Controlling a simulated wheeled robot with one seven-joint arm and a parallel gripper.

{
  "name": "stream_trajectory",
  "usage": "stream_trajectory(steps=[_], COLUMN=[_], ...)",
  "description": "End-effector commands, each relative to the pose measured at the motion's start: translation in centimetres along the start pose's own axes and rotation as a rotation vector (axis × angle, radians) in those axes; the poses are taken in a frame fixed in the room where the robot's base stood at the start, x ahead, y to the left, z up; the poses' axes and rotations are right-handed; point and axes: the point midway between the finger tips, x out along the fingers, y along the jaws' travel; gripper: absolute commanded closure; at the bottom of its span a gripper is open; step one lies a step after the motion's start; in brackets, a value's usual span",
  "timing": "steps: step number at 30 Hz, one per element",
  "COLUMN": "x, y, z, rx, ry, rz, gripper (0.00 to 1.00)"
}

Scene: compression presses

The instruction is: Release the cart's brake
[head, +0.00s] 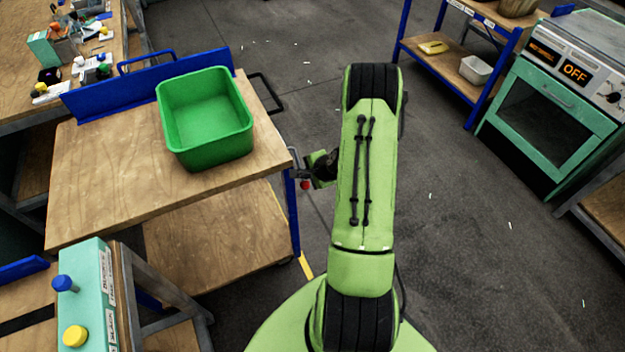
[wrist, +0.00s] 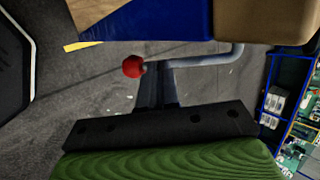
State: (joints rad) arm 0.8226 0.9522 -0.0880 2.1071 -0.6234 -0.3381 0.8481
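The cart (head: 120,165) has a wooden top and a blue frame and stands at the left in the head view. A red ball knob (head: 305,185) shows low beside its right corner. In the wrist view the red knob (wrist: 133,66) ends a grey bent rod (wrist: 210,59) below the blue frame edge. My gripper (head: 318,168) is beside that corner, partly hidden by my arm. In the wrist view my gripper's dark fingers (wrist: 160,84) are together, tips at the rod just right of the knob. I cannot tell whether they touch it.
A green bin (head: 205,118) stands on the cart top. A cluttered workbench (head: 120,60) is at the upper left. A teal box with blue and yellow buttons (head: 85,300) is at the lower left. A teal press (head: 550,110) and a blue-framed shelf (head: 440,60) are at the right. Open floor lies between.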

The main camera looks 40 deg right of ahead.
Motion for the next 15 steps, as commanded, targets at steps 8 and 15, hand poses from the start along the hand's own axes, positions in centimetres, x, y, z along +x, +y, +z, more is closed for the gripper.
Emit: stream_trajectory(steps=[8,15], x=[2.0,3.0], y=[0.5,0.5], z=[-0.3,-0.5], rx=[0.0,-0.001], ry=[-0.002,-0.001], rz=[0.001,0.003], gripper=[1.0,1.0])
